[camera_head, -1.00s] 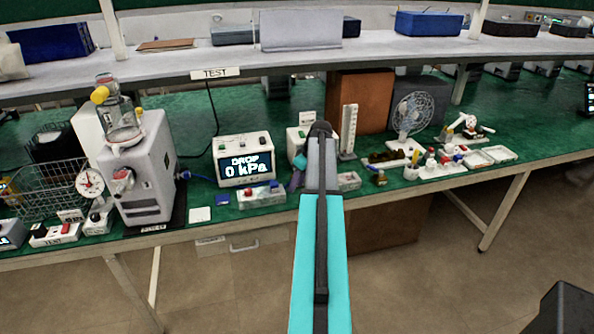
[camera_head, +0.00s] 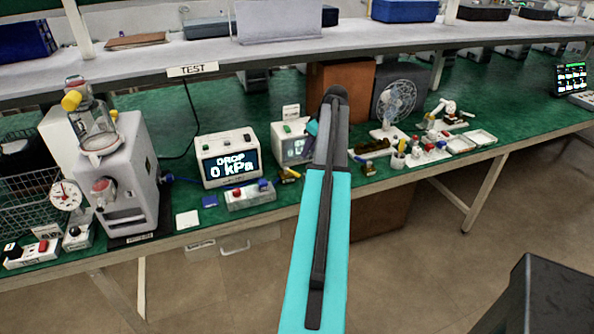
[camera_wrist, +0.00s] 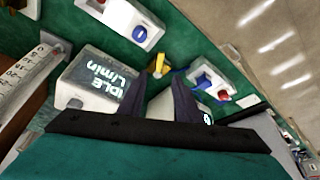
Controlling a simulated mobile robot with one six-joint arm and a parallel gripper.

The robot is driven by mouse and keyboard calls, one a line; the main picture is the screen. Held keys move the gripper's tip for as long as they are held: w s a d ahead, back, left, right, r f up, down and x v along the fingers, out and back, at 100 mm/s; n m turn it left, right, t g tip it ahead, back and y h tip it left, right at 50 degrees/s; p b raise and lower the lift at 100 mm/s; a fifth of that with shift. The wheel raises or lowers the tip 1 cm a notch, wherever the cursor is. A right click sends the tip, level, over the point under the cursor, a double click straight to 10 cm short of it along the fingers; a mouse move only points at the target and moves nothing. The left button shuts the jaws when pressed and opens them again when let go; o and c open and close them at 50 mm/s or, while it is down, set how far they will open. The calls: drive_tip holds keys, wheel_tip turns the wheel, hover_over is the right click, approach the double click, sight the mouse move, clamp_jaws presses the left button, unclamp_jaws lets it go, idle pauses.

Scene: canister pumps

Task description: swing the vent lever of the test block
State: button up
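A small yellow piece (camera_head: 290,175) with what looks like a blue lever stands on the green bench between the two display boxes. I take it for the test block, though no label is readable. It also shows in the wrist view (camera_wrist: 158,66), just beyond my fingertips. My gripper (camera_wrist: 159,84) has two dark fingers set apart, with nothing seen between them. In the head view, my gripper (camera_head: 312,127) is mostly hidden behind my arm; one purple fingertip shows in front of the IDLE display box (camera_head: 293,146).
The DROP 0 kPa display (camera_head: 228,157) stands left, with a white box with red and blue knobs (camera_head: 249,196) before it. A pump (camera_head: 118,175) stands further left. A fan (camera_head: 396,100) and small parts are right. A shelf (camera_head: 150,65) runs above.

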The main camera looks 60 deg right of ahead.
sight(297, 173)
drive_tip(key=shift+p+x, duration=1.95)
drive_tip(key=shift+x, duration=4.85)
drive_tip(key=shift+s+a, duration=0.1)
clamp_jaws()
